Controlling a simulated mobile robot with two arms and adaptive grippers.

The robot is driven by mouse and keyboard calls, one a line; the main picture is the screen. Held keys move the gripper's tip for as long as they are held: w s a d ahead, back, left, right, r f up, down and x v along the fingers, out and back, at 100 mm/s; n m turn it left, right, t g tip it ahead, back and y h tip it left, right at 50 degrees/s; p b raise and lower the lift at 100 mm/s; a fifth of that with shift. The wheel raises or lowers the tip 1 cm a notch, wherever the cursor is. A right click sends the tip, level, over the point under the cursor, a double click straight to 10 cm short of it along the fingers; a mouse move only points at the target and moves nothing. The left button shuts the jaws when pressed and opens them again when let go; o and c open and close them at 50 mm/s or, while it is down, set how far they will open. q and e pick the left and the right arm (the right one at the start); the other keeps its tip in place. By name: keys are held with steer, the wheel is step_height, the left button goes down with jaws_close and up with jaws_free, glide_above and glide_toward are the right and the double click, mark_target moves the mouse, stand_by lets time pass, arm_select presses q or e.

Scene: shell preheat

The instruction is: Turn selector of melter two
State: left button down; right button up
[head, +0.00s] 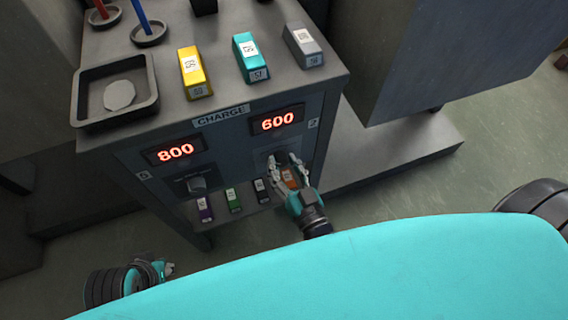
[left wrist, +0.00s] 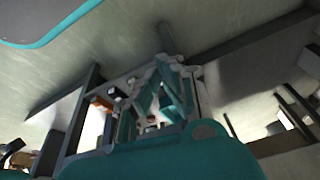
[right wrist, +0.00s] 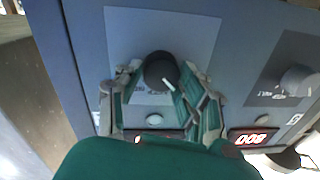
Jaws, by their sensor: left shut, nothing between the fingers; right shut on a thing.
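The panel with the CHARGE plate (head: 221,117) has two red displays, 800 (head: 175,151) on the left and 600 (head: 278,121) on the right. Under the 600 display, my right gripper (head: 285,160) is at the panel. In the right wrist view, its fingers (right wrist: 160,85) are closed around the dark round selector knob (right wrist: 160,69), which has a light pointer mark. In the head view this knob is mostly hidden by the fingers. The other selector knob (head: 196,184), under 800, is untouched. My left gripper (head: 167,268) is shut and empty, low at the left, away from the panel.
Yellow (head: 194,73), teal (head: 251,58) and grey (head: 303,46) labelled blocks stand on the cabinet top beside a dark tray (head: 150,97) with a pale disc. Several small labelled blocks, including a green one (head: 233,200), sit below the panel.

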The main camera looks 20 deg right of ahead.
steer(key=shift+r+m+p, duration=0.1)
steer(key=shift+m+p, duration=0.85)
steer(key=shift+m, duration=0.05)
steer(key=m+p, duration=0.2)
steer(key=m, duration=0.2)
steer(key=shift+d, duration=0.1)
arm_select(q)
step_height(320, 180, down, 15)
steer(key=shift+s+f+g, duration=0.15)
steer(key=shift+s+g, duration=0.2)
steer(key=shift+g, duration=0.05)
arm_select(e)
steer(key=shift+f+m+t, duration=0.25)
steer(key=shift+m+t, duration=0.05)
steer(key=shift+m, duration=1.2)
arm_select(q)
steer(key=shift+d, duration=0.1)
arm_select(e)
steer(key=o, duration=1.1)
steer(key=shift+o, duration=0.2)
